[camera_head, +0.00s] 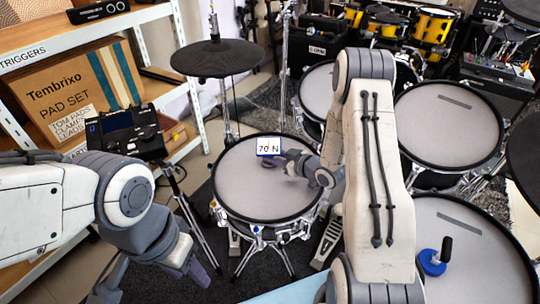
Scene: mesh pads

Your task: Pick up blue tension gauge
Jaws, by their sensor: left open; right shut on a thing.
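The blue tension gauge (269,146) shows as a small blue-edged piece with a white face reading "70 N". It is over the far part of the middle drum pad (262,195). My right gripper (287,163) reaches in from the right and is shut on the gauge; its fingers hide part of it. I cannot tell whether the gauge still touches the pad. My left gripper (155,284) is at the lower left, pointing down, open and empty, well apart from the gauge.
A blue disc with a black handle (435,258) rests on the near right pad (475,270). A black cymbal pad (217,58) stands behind the middle pad. A drum module (125,133) stands by the shelf (150,15) with a cardboard box (80,95) at left.

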